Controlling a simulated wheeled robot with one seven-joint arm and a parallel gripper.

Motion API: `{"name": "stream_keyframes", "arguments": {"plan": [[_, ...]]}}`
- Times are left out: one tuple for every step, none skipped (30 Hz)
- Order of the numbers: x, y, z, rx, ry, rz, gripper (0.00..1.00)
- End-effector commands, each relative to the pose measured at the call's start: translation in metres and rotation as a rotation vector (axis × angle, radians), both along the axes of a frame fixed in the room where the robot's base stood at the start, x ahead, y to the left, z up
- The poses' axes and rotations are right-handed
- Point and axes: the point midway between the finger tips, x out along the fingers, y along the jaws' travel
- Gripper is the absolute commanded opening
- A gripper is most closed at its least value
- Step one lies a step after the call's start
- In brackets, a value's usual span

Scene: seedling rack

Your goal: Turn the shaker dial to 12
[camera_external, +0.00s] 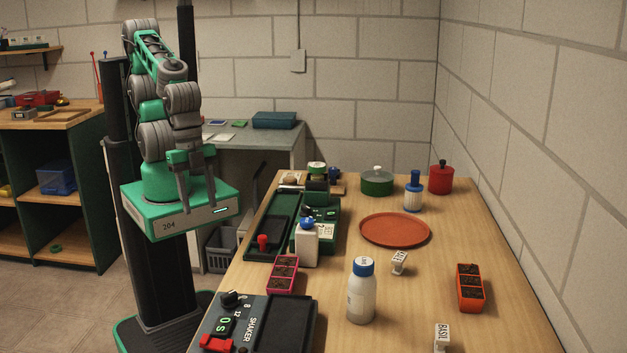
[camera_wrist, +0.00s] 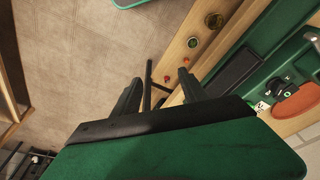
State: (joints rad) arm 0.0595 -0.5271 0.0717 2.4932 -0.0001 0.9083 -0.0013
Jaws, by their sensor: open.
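The shaker (camera_external: 262,330) is a dark grey box at the near left end of the table. Its black dial (camera_external: 231,299) sits at the back left of its panel, with numbers such as 8 and 12 printed around it. A green display beside the dial (camera_external: 223,325) reads what looks like 0s. A red switch (camera_external: 216,343) is at the front edge of the panel. My gripper (camera_external: 199,208) is open and empty, pointing down left of the table, well away from the shaker. In the wrist view my gripper (camera_wrist: 165,95) shows its two dark fingers apart with nothing between them.
A pink seedling tray (camera_external: 283,274) lies just behind the shaker. A white bottle (camera_external: 361,295) stands to its right. An orange-red plate (camera_external: 395,229) lies farther back.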

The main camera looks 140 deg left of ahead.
Motion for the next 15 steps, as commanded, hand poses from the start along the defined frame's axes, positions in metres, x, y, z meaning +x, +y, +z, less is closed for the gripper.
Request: {"name": "stream_keyframes", "arguments": {"plan": [[-0.009,-0.009,-0.006,0.006,0.083,-0.033,0.51],[-0.011,-0.014,-0.012,0.011,0.127,-0.053,0.51],[-0.009,-0.021,-0.016,0.018,0.174,-0.08,0.51],[-0.005,-0.027,-0.019,0.023,0.204,-0.099,0.51],[0.001,-0.033,-0.02,0.03,0.228,-0.114,0.51],[0.012,-0.04,-0.023,0.039,0.249,-0.131,0.51],[0.021,-0.045,-0.024,0.045,0.259,-0.141,0.51],[0.031,-0.05,-0.027,0.052,0.266,-0.149,0.51],[0.046,-0.057,-0.029,0.061,0.267,-0.155,0.51],[0.059,-0.062,-0.031,0.066,0.263,-0.157,0.51],[0.073,-0.068,-0.033,0.071,0.253,-0.157,0.51],[0.093,-0.074,-0.035,0.076,0.234,-0.15,0.51],[0.11,-0.079,-0.036,0.08,0.215,-0.142,0.51],[0.129,-0.084,-0.036,0.081,0.188,-0.128,0.51],[0.154,-0.088,-0.034,0.08,0.145,-0.101,0.51]]}}
